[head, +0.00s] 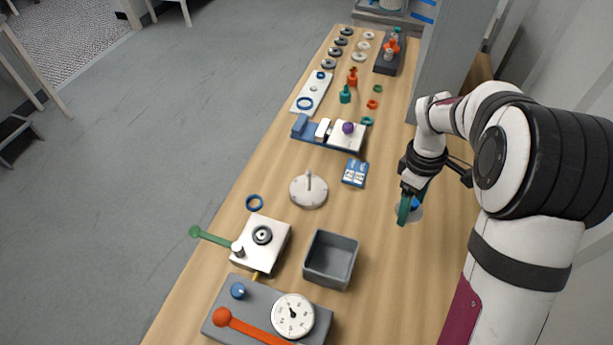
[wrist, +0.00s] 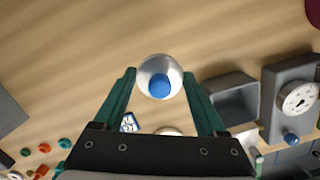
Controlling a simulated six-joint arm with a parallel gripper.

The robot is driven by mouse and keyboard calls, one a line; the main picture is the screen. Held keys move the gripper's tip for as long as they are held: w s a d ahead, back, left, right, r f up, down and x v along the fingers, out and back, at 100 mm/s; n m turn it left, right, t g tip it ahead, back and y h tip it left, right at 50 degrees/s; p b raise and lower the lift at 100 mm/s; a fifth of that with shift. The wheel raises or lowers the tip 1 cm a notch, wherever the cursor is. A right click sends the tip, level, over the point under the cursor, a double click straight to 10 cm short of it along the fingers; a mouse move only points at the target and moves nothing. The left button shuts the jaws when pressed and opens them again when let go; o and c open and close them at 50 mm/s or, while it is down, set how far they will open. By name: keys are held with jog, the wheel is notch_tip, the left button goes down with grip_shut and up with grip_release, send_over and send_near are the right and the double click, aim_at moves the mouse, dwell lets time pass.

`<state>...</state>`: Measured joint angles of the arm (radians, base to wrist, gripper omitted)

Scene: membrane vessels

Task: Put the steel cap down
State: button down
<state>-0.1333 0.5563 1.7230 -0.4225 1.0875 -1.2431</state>
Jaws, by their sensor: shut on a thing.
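The steel cap, a round silvery piece with a blue knob, shows in the wrist view (wrist: 160,64) between the green fingers of my gripper (wrist: 158,76). In the head view the cap (head: 415,213) is partly hidden behind a green finger of my gripper (head: 406,208), over the right side of the bench. My gripper is shut on the cap. Wood shows all around the cap. I cannot tell whether its underside touches the bench.
The wooden bench (head: 385,265) is bare around the cap. An open grey box (head: 318,283), a dial gauge unit (head: 293,315), a pale disc with a post (head: 308,190) and a blue-and-white piece (head: 355,173) stand to the left. A grey column (head: 450,50) stands beyond.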

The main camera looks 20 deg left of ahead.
jog(key=w+a+m, duration=0.4)
jog(key=a+m, duration=0.2)
jog(key=m, duration=0.5)
jog(key=m+t+y, duration=0.1)
jog(key=m+y, duration=0.1)
jog(key=m, duration=2.5)
send_over(270, 176)
jog(key=f, duration=0.7)
jog(key=shift+s+d, duration=0.15)
jog(key=shift+d, duration=0.05)
jog(key=shift+f, duration=1.95)
